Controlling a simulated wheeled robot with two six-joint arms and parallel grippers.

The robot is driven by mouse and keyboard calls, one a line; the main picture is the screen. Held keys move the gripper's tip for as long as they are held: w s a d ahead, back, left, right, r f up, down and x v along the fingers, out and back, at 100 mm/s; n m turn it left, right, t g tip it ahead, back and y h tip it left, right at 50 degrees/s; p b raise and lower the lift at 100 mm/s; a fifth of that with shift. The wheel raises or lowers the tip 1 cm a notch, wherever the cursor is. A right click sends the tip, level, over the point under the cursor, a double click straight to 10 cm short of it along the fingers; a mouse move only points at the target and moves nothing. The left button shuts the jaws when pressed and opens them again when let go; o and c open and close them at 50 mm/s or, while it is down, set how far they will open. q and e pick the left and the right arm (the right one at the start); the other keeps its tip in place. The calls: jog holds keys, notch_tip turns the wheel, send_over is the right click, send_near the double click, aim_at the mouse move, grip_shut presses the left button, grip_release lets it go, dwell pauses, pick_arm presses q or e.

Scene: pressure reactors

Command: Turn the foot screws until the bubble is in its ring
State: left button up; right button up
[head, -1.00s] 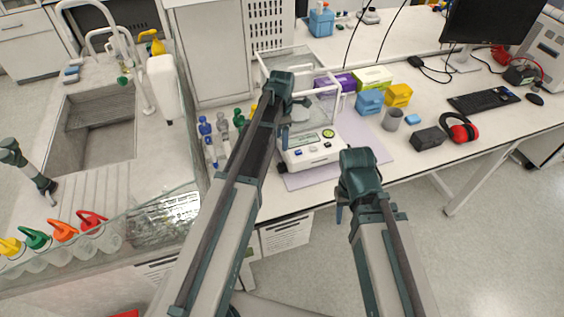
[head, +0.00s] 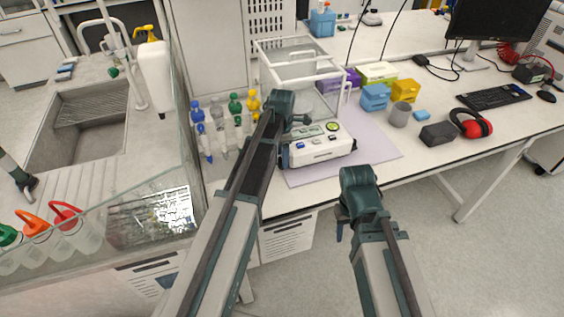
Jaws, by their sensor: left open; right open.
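A white balance (head: 322,150) with a clear glass draft shield (head: 290,68) stands on a pale lilac mat (head: 377,150) on the bench. A round green level window (head: 333,126) sits on its top, right of the display; the bubble inside is too small to place. A dark blue foot screw (head: 284,158) shows at its front left corner. My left gripper (head: 290,122) is open, above the balance's left front part and partly covering it. My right gripper (head: 341,226) is open and empty, in front of the bench edge, apart from the balance.
Several bottles with coloured caps (head: 225,128) stand close left of the balance. Blue (head: 375,97) and yellow (head: 405,90) boxes, a grey cup (head: 399,115), a black box (head: 437,134) and red earmuffs (head: 472,124) stand to the right. The mat's right part is clear.

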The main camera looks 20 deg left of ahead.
pick_arm(q)
jog(key=shift+f, duration=0.15)
jog(key=shift+c, duration=0.3)
grip_shut()
jog(key=shift+m, duration=1.5)
jog(key=shift+o, duration=0.3)
grip_release()
